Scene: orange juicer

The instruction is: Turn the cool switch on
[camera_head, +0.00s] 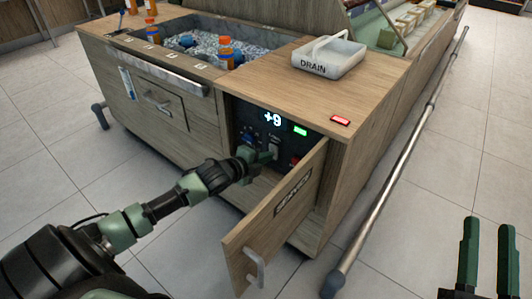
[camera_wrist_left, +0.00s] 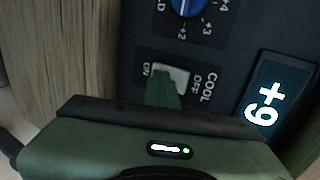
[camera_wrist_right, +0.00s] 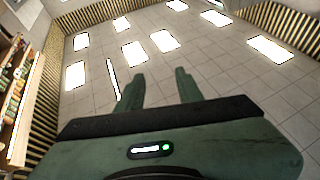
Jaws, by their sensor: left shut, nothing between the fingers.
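The cool switch (camera_wrist_left: 180,75) is a pale grey rocker on the dark control panel (camera_wrist_left: 225,45), with ON and OFF printed at its two ends. My left gripper (camera_wrist_left: 164,88) is shut and empty, with its fingertips over the ON side of the switch. They hide part of it, and I cannot tell whether they touch it or which way it is tipped. In the head view my left gripper (camera_head: 250,156) reaches into the open service compartment. My right gripper (camera_head: 485,255) is open and empty over the floor at the right; its spread fingers also show in the right wrist view (camera_wrist_right: 158,92).
A blue dial (camera_wrist_left: 187,5) sits beside the switch, and a lit display (camera_wrist_left: 266,103) reads +9. The open SERVICE door (camera_head: 285,205) stands to the right of my left arm. An ice bin with bottles (camera_head: 225,48) and a DRAIN tray (camera_head: 328,58) are on top.

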